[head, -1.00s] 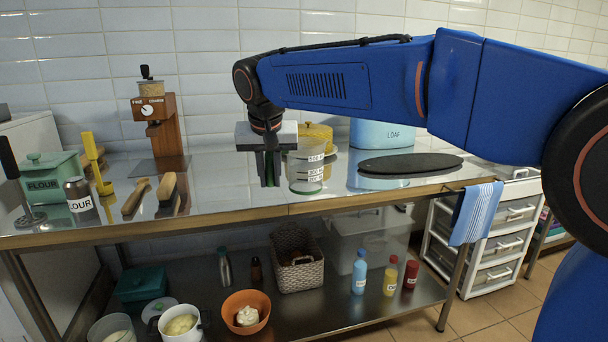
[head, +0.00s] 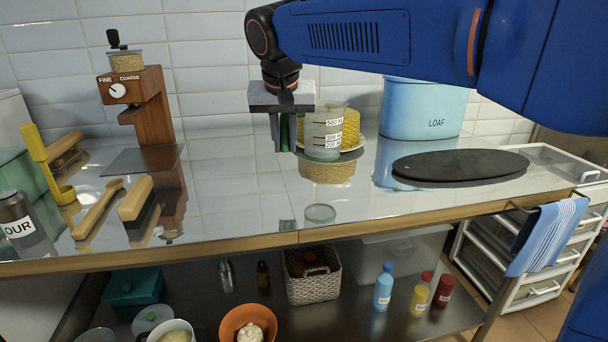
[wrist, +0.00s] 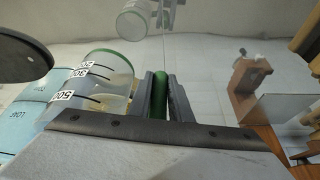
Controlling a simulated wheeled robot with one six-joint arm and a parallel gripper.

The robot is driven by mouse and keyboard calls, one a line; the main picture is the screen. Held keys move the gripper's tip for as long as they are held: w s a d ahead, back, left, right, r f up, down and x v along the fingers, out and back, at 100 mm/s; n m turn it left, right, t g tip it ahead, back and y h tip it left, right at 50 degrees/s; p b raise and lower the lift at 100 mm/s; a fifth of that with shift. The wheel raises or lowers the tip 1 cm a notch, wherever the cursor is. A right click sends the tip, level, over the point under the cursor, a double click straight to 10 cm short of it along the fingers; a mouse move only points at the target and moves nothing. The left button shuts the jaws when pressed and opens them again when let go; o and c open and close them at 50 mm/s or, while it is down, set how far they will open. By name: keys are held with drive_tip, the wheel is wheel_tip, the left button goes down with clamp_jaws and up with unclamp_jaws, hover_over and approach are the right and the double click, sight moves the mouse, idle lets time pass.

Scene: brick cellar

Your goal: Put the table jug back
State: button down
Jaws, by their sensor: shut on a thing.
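The table jug (head: 322,138) is clear with a green base and printed volume marks. My gripper (head: 283,148) is shut on its green handle, on the jug's left side. The jug is upright and clear of the steel worktop (head: 240,205), with its mirrored base showing well below it. In the wrist view the green handle (wrist: 160,95) sits between the two fingers (wrist: 161,100), and the jug body (wrist: 105,75) is to their left.
Behind the jug is a yellow textured thing (head: 351,130) on a plate. A blue LOAF bin (head: 420,108) and a black oval board (head: 460,166) are right. A wooden grinder (head: 147,110) and brushes (head: 138,197) are left. The front middle of the worktop is clear.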

drive_tip(key=shift+f, duration=4.1)
drive_tip(key=shift+f, duration=0.1)
drive_tip(key=c, duration=1.6)
unclamp_jaws()
drive_tip(key=v, duration=1.2)
drive_tip(key=shift+s, duration=0.1)
